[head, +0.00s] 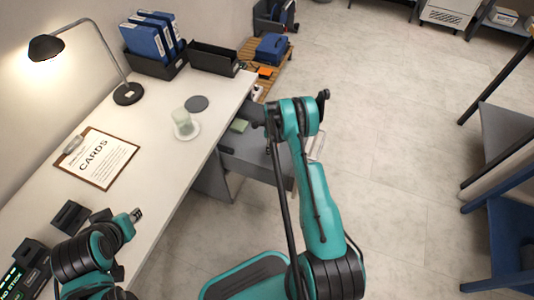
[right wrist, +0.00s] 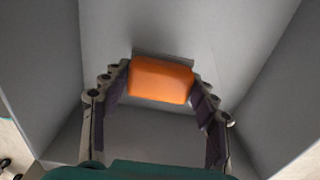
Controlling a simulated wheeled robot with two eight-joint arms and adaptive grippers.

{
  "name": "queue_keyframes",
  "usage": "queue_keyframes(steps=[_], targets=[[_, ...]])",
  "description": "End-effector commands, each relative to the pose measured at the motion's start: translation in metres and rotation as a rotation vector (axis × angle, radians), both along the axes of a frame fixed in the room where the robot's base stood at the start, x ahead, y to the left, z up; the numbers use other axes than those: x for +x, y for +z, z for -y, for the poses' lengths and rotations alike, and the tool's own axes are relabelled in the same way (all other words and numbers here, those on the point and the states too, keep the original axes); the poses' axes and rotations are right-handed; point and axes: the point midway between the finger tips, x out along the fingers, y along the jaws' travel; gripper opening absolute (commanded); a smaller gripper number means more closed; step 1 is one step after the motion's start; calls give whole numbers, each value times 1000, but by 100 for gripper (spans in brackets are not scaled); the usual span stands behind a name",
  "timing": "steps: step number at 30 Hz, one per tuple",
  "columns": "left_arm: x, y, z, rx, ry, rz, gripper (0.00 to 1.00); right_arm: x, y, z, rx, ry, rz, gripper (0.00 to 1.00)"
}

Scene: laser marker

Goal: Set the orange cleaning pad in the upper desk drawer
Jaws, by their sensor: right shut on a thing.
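In the right wrist view the orange cleaning pad (right wrist: 160,80) is between the fingers of my right gripper (right wrist: 160,88), which is shut on it. Grey walls of an open drawer (right wrist: 225,40) surround the pad and fingers. Whether the pad touches the drawer floor is hard to tell. In the head view my right arm reaches to the pulled-out grey drawer (head: 255,158) at the desk's right side; the pad and right fingertips are hidden there. My left gripper (head: 137,214) is over the front of the desk, too small to read its fingers.
A small greenish thing (head: 240,125) lies by the drawer. Open floor (head: 400,130) is to the right.

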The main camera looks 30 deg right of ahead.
Motion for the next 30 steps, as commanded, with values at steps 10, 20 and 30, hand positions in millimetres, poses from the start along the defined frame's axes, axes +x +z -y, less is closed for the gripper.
queue_keyframes(steps=[10,20,30], targets=[[0,-23,0,0,0,0,31,0,-53,-1,0,3,0,28],[0,-28,0,0,0,0,31,0,-69,-1,0,4,0,28],[0,-29,0,0,0,0,31,0,-71,-1,0,4,0,80]])
